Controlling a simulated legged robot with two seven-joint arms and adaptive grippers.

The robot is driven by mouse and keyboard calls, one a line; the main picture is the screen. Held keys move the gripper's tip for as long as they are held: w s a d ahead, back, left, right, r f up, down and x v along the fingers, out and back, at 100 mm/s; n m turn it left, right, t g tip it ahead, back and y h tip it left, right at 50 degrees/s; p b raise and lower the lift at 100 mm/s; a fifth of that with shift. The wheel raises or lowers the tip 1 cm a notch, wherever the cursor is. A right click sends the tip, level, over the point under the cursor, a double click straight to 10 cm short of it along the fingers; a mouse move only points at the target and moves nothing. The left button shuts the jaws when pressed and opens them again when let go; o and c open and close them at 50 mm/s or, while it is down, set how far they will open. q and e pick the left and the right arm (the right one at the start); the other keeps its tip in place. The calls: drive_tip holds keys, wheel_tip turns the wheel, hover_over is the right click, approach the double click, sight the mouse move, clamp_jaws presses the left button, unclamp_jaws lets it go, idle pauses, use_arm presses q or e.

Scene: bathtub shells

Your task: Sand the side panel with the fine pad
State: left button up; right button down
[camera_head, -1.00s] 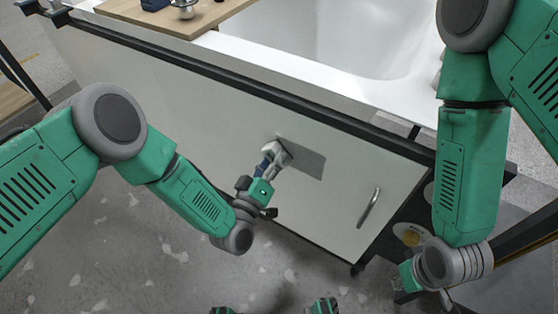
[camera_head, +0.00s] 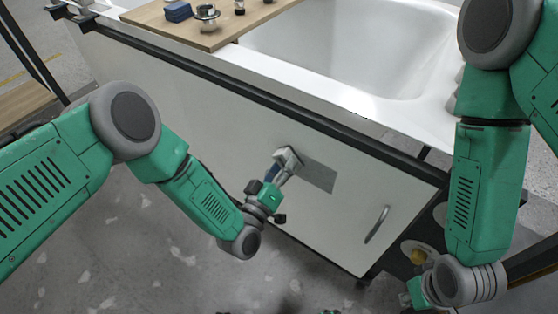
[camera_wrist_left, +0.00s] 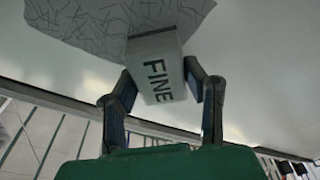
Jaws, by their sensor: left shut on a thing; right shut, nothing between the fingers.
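The white side panel (camera_head: 190,120) of the tub has a grey scratched patch (camera_head: 318,177), which also shows in the left wrist view (camera_wrist_left: 95,22). My left gripper (camera_head: 280,172) is shut on the fine pad (camera_head: 290,157), a pale block marked "FINE" in the left wrist view (camera_wrist_left: 157,68). The pad is at the patch's left end, its far face toward the panel. Its working face is hidden, so I cannot tell whether it touches. My right gripper (camera_head: 410,294) is shut and empty, low at the right beside the panel's end, its fingers barely visible.
A wooden board (camera_head: 225,30) across the white tub (camera_head: 340,45) carries a blue block (camera_head: 178,11) and metal fittings (camera_head: 207,14). A dark rail (camera_head: 270,100) runs above the panel. A metal handle (camera_head: 377,224) sticks out at its right. The floor in front is clear.

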sight(337, 178)
use_arm(q)
drive_tip(key=shift+s+d, duration=0.95)
drive_tip(key=shift+d, duration=0.35)
drive_tip(key=shift+s+d, duration=0.9)
drive_tip(key=shift+d, duration=0.35)
drive_tip(key=shift+s+d, duration=0.95)
drive_tip(key=shift+d, duration=0.35)
drive_tip(key=shift+s+d+b, duration=0.2)
drive_tip(key=shift+s+d, duration=0.3)
drive_tip(key=shift+d, duration=0.2)
drive_tip(key=shift+s+d+b, duration=0.15)
drive_tip(key=shift+s+d, duration=0.3)
drive_tip(key=shift+d, duration=0.25)
drive_tip(key=shift+p+v, duration=0.75)
drive_tip(key=shift+v, duration=0.4)
drive_tip(key=s+a, duration=0.1)
drive_tip(key=s+a+p, duration=0.1)
drive_tip(key=shift+s+a+r, duration=0.15)
drive_tip(key=shift+s+a, duration=0.05)
drive_tip(key=shift+s, duration=0.2)
